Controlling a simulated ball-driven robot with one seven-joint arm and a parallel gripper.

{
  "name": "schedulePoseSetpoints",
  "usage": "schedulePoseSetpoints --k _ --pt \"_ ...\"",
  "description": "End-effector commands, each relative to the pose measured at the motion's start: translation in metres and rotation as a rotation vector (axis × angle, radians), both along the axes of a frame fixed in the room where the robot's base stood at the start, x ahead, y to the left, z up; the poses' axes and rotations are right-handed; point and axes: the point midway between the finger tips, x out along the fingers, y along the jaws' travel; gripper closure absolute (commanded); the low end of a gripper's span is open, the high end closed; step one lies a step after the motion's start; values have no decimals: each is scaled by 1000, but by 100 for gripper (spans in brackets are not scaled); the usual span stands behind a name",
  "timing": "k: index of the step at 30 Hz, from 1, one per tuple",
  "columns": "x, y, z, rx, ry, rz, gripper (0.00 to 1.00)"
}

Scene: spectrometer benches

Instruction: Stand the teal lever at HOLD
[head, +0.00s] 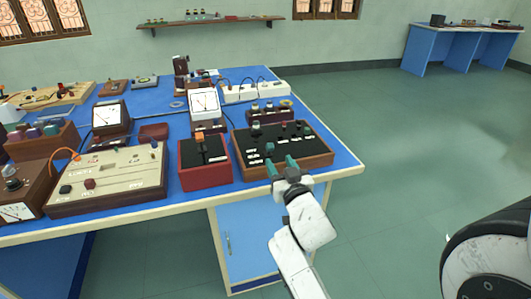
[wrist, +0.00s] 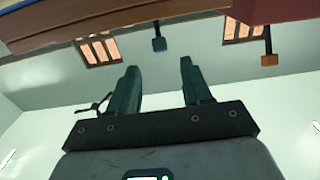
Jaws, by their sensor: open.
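The teal lever (head: 269,148) stands up from the black panel of a wood-framed box (head: 318,162) near the bench's front right corner. In the wrist view the teal lever (wrist: 158,45) hangs from the top, seen beyond and between my fingertips, apart from them. My gripper (head: 281,166) is at the front edge of that box, its two teal-green fingers spread and pointing at the panel. In the wrist view my gripper (wrist: 158,66) is open with nothing between the fingers. The panel's white labels are too small to read, so I cannot tell which marks HOLD.
A red box with an orange lever (head: 199,142) stands just left; that orange lever (wrist: 269,59) also shows in the wrist view. A cream panel box (head: 120,178) is farther left. A white meter (head: 204,104) stands behind.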

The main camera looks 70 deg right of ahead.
Motion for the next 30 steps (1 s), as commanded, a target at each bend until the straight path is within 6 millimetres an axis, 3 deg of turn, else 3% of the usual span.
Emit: schedulePoseSetpoints --k 15,30 --pt "54 -63 0 1 2 0 51" --pt "62 -72 0 2 2 1 54"
